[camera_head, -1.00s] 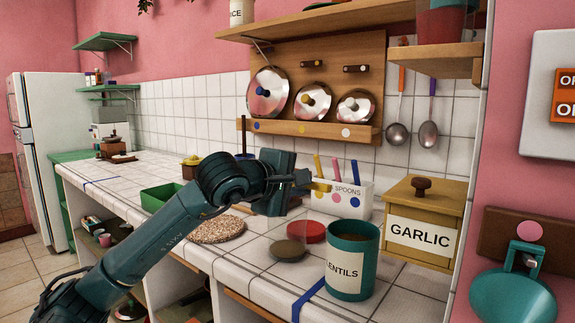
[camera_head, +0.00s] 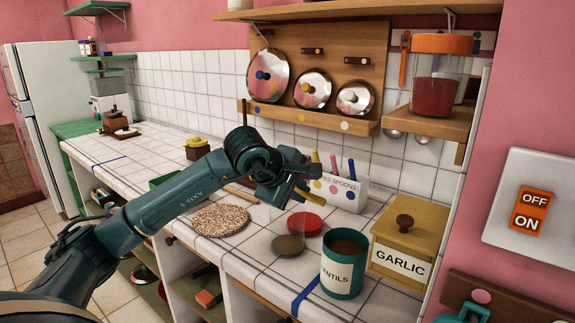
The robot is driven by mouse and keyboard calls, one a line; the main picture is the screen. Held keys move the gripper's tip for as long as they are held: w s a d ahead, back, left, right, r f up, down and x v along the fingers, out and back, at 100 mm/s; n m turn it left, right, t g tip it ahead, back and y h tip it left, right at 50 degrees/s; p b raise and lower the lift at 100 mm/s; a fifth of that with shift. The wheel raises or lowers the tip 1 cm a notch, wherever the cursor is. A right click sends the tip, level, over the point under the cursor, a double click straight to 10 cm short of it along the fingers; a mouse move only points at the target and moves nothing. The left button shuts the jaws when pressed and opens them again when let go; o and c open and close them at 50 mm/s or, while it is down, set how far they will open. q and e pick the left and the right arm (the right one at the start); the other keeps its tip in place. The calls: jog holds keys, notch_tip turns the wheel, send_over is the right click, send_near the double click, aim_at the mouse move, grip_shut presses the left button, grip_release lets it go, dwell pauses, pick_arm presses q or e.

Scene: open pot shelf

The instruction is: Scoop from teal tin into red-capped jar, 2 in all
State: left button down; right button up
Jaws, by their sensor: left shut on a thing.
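The open teal tin (camera_head: 341,278), labelled with "LENTILS" partly in view, stands upright near the counter's front edge with brown contents. A red round lid (camera_head: 305,224) lies flat behind and left of it. A dark round patch (camera_head: 288,246) is in front of the lid, with faint clear walls above it that look like a glass jar; its outline is hard to tell. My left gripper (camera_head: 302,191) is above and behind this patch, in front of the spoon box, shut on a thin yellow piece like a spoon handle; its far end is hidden. My right gripper is not in view.
The white spoon box (camera_head: 347,195) holds several coloured handles. A yellow GARLIC box (camera_head: 402,258) stands right of the tin. A woven mat (camera_head: 220,221) lies left, beneath my forearm. A shelf (camera_head: 430,118) with an orange-lidded clear container (camera_head: 437,88) overhangs at right.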

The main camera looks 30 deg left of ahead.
pick_arm(q)
jog(key=r+g+p, duration=0.1)
jog(key=g+p, duration=0.1)
jog(key=p, duration=0.2)
jog(key=g+p, duration=0.1)
jog(key=p, duration=0.4)
jog(key=shift+r+g, duration=0.4)
jog(key=g+p, duration=0.1)
jog(key=p, duration=0.2)
jog(key=shift+r+g+p, duration=0.2)
jog(key=shift+g+p, duration=0.15)
jog(key=shift+g, duration=0.05)
jog(key=g, duration=0.1)
jog(key=g+b, duration=0.1)
jog(key=g, duration=0.2)
jog(key=shift+f+y, duration=0.3)
jog(key=shift+y, duration=0.1)
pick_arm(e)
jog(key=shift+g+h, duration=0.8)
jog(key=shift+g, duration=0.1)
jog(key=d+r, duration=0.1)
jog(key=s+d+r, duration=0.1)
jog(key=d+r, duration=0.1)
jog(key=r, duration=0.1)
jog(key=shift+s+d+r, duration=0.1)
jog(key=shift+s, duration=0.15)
